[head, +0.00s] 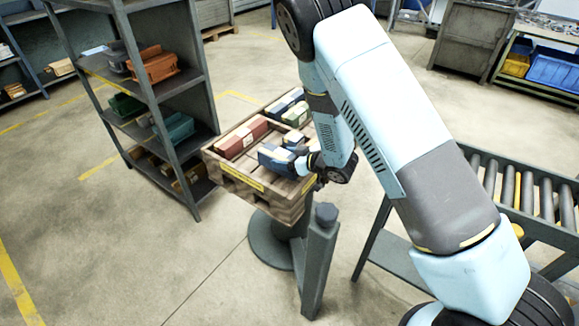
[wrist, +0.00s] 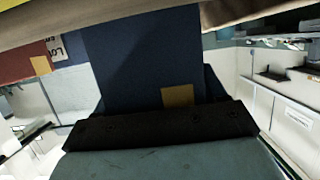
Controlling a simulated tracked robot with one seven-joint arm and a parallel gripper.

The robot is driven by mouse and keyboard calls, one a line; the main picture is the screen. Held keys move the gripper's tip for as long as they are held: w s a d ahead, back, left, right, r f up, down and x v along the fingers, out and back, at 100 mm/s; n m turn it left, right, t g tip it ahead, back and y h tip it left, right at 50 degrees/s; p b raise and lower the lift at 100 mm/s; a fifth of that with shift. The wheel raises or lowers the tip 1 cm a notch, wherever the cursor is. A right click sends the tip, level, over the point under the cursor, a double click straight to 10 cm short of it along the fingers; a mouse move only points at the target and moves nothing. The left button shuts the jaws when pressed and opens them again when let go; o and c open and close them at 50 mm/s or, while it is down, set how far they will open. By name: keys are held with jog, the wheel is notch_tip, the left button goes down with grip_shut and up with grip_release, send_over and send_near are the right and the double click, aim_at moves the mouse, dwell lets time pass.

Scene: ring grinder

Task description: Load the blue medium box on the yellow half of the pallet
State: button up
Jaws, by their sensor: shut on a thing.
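A blue box (head: 277,160) is at the front right part of the wooden pallet (head: 284,209), with my gripper (head: 305,164) shut on it from the right. I cannot tell whether the box rests on the boards or hangs just above them. A yellow strip (head: 242,179) marks the pallet's front edge, on the side nearest this box. In the wrist view the blue box (wrist: 145,60) fills the middle, with a tan patch on it; the dark jaw of my gripper (wrist: 165,125) lies across it. The far jaw is hidden.
A red box (head: 243,138) lies left of the held box on the pallet. Green (head: 297,115) and blue boxes (head: 286,101) lie behind. A loaded shelf rack (head: 160,95) stands left; a roller conveyor (head: 520,195) stands right.

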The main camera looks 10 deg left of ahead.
jog(key=shift+f, duration=1.75)
jog(key=o, duration=1.6)
jog(key=shift+c, duration=0.2)
jog(key=shift+d, duration=0.1)
jog(key=v, duration=1.2)
